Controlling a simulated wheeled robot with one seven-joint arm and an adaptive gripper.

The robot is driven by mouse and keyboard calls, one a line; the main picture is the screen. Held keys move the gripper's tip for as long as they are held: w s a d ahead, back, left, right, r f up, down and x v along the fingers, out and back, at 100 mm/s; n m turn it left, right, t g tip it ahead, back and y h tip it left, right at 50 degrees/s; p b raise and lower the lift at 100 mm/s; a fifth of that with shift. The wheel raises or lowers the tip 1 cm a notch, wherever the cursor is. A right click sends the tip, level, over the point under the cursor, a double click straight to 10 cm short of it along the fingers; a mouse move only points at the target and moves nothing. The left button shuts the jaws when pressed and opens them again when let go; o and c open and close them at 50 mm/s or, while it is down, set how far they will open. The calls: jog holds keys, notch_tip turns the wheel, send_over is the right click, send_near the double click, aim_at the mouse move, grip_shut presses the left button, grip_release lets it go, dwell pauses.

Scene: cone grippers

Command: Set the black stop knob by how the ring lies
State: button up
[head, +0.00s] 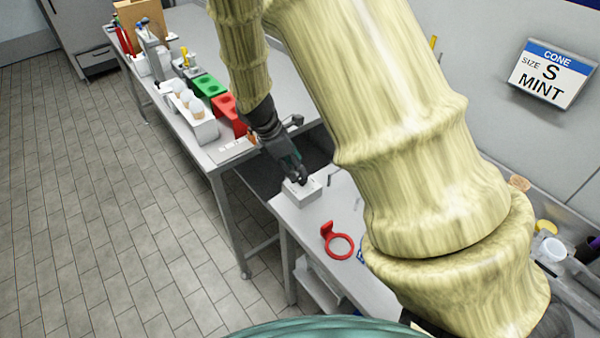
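A red ring (340,246) with a short upright tab at its upper left lies on the near grey table. A small white block (301,194) stands on the same table, above and left of the ring in the picture. My gripper (299,178) points down at the top of this block, its dark fingers touching it or just above it. I cannot tell whether the fingers are open or shut. The black stop knob cannot be made out; dark fingers cover the block's top.
A sign (549,73) on the wall reads "CONE SIZE S MINT". A longer table at the left holds a green block (208,86), a red block (228,112) and a white holder (197,122) with pale cups. My arm hides much of the near table's right side.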

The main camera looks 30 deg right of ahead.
aim_at(300, 178)
jog(key=shift+p+x, duration=0.45)
jog(key=shift+x, duration=1.95)
jog(key=c, duration=1)
